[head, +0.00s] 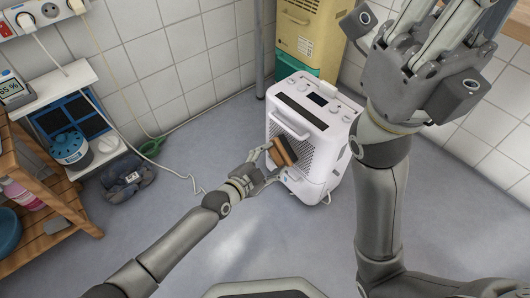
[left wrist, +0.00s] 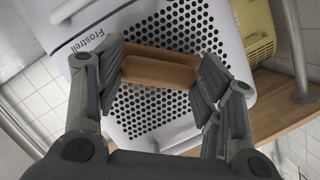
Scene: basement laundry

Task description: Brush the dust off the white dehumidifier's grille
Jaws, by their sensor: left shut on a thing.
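The white dehumidifier (head: 325,148) stands on the grey floor in the middle of the head view, its perforated grille facing my left arm. My left gripper (head: 275,160) is shut on a brush (head: 284,151) with a wooden back and dark bristles, right at the grille. In the left wrist view the brush (left wrist: 160,67) sits between both fingers in front of the grille (left wrist: 165,106); contact is hard to tell. Dust on the grille is not clear. My right gripper (head: 432,22) is raised at the upper right, fingertips cut off by the frame's edge.
A yellow appliance (head: 309,35) on a green base stands behind the dehumidifier. A white cable (head: 172,171) crosses the floor. Floor around the dehumidifier's front is clear.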

